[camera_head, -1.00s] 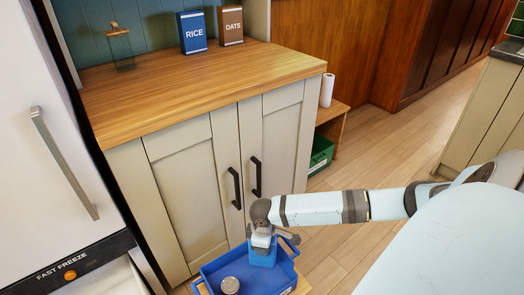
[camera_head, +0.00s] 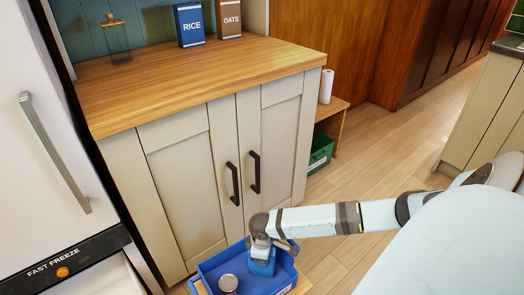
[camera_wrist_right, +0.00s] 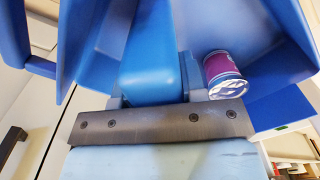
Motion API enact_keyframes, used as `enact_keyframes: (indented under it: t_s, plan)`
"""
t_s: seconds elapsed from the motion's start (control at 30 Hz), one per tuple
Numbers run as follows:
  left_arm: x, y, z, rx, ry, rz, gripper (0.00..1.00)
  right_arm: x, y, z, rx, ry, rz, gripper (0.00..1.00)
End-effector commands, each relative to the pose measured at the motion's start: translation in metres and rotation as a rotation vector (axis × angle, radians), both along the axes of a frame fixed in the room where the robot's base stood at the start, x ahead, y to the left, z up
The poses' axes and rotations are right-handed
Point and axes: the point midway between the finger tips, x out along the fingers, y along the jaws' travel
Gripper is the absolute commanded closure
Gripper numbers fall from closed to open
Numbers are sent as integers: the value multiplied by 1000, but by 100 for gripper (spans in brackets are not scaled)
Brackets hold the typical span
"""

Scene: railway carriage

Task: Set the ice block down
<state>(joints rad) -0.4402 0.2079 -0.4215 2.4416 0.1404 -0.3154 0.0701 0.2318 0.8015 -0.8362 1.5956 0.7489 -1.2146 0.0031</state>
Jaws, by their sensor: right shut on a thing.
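The ice block (camera_head: 262,268) is a smooth blue block, held low inside a blue tray (camera_head: 288,272) at the bottom of the head view. My right gripper (camera_head: 261,254) is above it, shut on its upper part. In the right wrist view the ice block (camera_wrist_right: 152,55) sits between the fingers of my right gripper (camera_wrist_right: 152,93), with the tray walls around it. Whether its underside touches the tray floor is hidden. A can (camera_head: 228,284) stands in the tray to the left of the block; its purple label shows in the wrist view (camera_wrist_right: 222,68). My left gripper is out of view.
A cream cabinet (camera_head: 180,190) with a wooden top stands behind the tray. The white freezer (camera_head: 50,140) is at the left, with an open drawer below its panel. Wooden floor lies clear to the right.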

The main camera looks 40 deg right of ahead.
Motion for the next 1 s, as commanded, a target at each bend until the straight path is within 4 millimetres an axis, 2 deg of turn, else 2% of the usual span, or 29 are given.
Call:
enact_keyframes:
  t_s: [0.03, 0.07, 0.13, 0.17, 0.43, 0.53, 0.83, 1.0]
  plan:
    - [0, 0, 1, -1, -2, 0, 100, 0, 0, -1, 1, 0, 0, 99]
    - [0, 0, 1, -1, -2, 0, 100, 0, 0, -1, 1, 1, 0, 55]
    - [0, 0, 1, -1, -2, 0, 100, 0, 0, -1, 0, 0, 0, 39]
    - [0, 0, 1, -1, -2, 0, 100, 0, 0, -1, 0, 0, 0, 36]
    - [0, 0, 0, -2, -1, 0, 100, 0, 0, 0, 0, 0, 0, 36]
    - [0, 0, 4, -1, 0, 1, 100, 0, 0, 9, -1, 0, 0, 36]
    - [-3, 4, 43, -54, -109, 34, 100, 0, 0, 71, 1, -1, 1, 36]
    - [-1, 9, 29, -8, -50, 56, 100, 0, 0, 102, 0, -1, 0, 36]
